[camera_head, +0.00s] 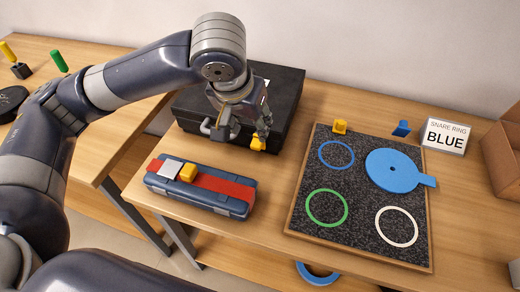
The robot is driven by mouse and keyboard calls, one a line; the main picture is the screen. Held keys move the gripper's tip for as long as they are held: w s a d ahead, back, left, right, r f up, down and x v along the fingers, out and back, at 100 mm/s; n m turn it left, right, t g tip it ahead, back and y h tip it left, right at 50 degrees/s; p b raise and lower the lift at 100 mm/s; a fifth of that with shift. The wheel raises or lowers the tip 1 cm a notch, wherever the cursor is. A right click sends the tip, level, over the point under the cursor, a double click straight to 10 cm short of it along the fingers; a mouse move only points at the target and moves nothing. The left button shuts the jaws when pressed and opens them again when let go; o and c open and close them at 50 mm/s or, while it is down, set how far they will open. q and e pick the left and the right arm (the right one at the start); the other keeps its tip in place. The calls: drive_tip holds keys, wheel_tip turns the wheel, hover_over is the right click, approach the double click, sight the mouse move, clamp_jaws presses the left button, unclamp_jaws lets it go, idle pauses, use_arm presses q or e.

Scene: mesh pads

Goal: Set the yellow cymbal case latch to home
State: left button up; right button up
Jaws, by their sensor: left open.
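A black case (284,90) lies on the table at the back, partly hidden by my left arm. A small yellow latch (258,144) shows at its front edge. My left gripper (241,128) is open in front of the case. One finger is close above the yellow latch; I cannot tell whether they touch. The other finger is further left, with nothing visible between them. My right gripper is not in view.
On the right are a speckled mat (364,206) with coloured rings, a blue disc (391,168) and a "BLUE" sign (445,136).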

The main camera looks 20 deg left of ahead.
sight(256, 143)
use_arm(q)
drive_tip(key=shift+n, duration=0.3)
drive_tip(key=x, duration=1)
drive_tip(key=shift+a+f, duration=0.15)
drive_tip(key=shift+f, duration=0.25)
drive_tip(key=c, duration=1)
